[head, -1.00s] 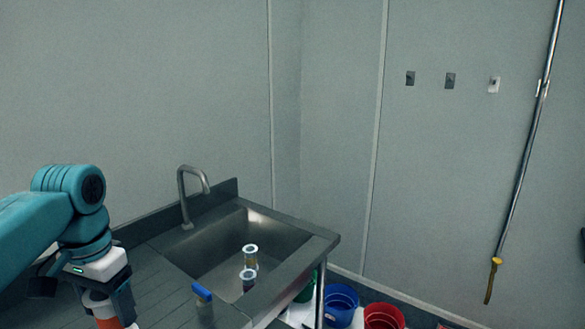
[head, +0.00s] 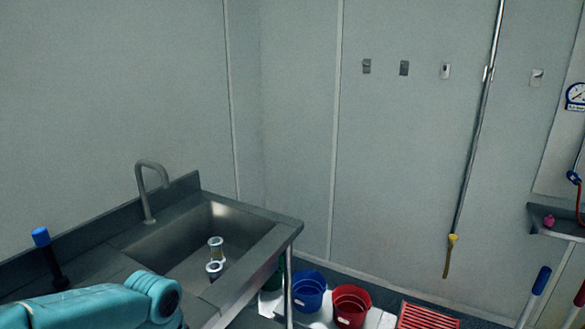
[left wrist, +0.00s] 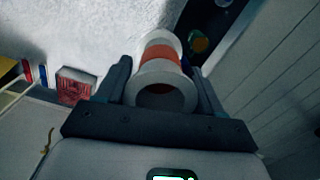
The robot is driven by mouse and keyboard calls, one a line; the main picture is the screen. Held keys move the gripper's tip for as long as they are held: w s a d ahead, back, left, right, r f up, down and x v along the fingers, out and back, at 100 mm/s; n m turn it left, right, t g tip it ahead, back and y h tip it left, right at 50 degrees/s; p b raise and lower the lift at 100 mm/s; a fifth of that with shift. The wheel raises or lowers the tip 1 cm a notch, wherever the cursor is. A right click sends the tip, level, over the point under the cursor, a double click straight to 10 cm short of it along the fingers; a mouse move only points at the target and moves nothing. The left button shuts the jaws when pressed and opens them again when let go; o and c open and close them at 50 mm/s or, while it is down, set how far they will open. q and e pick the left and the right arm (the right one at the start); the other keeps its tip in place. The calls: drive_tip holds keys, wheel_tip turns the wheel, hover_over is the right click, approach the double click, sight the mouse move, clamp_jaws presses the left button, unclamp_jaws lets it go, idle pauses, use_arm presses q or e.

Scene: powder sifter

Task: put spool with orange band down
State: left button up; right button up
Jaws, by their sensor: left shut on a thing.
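The spool with the orange band (left wrist: 163,65) is white with an orange middle and shows in the left wrist view. My left gripper (left wrist: 160,85) is shut on it, with one dark finger on each side. The spool's open round end faces the wrist camera. In the head view only my left arm shows at the bottom left; its gripper and the spool are out of the frame. My right gripper is in neither view.
A steel sink (head: 190,245) with a tap (head: 150,185) holds two small spools (head: 215,250). A blue-capped dark object (head: 42,238) stands left of it. A blue bucket (head: 308,292), a red bucket (head: 351,306) and a red grate (head: 428,316) are on the floor. A red box (left wrist: 73,86) shows in the left wrist view.

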use_arm(q)
drive_tip(key=shift+n, duration=0.4)
drive_tip(key=f, duration=0.1)
drive_tip(key=d+f, duration=0.1)
drive_tip(key=f, duration=0.1)
drive_tip(key=shift+s+d+f, duration=0.1)
drive_tip(key=shift+d+f, duration=0.25)
drive_tip(key=shift+d, duration=0.05)
drive_tip(key=shift+w+d+f+n, duration=0.5)
drive_tip(key=shift+w+f+n, duration=0.05)
drive_tip(key=shift+w+n, duration=0.25)
drive_tip(key=shift+w, duration=0.1)
